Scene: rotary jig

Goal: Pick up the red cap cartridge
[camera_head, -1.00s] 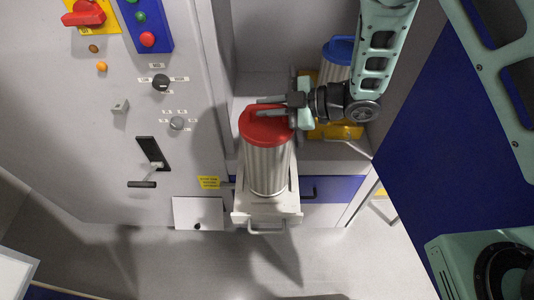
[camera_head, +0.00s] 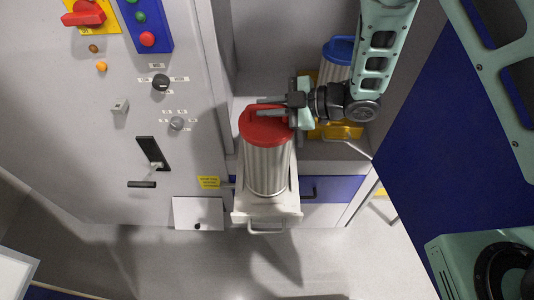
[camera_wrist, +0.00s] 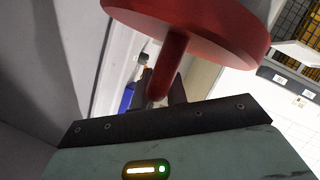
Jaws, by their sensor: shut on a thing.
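The red cap cartridge (camera_head: 267,165) is a ribbed silver cylinder with a red cap. It stands upright on a pale pulled-out drawer tray (camera_head: 266,212) in the head view. My gripper (camera_head: 272,106) is at the top of the red cap, shut on its handle. In the wrist view the red cap (camera_wrist: 195,22) fills the top, and its red handle (camera_wrist: 168,65) runs down between my gripper's fingers (camera_wrist: 165,90). The fingertips are partly hidden behind the handle and the gripper body.
A blue-capped cartridge (camera_head: 338,58) stands behind on the shelf, near a yellow holder (camera_head: 335,131). A grey control panel (camera_head: 110,160) with knobs and a red rotary switch (camera_head: 84,14) is on the left. The floor in front is clear.

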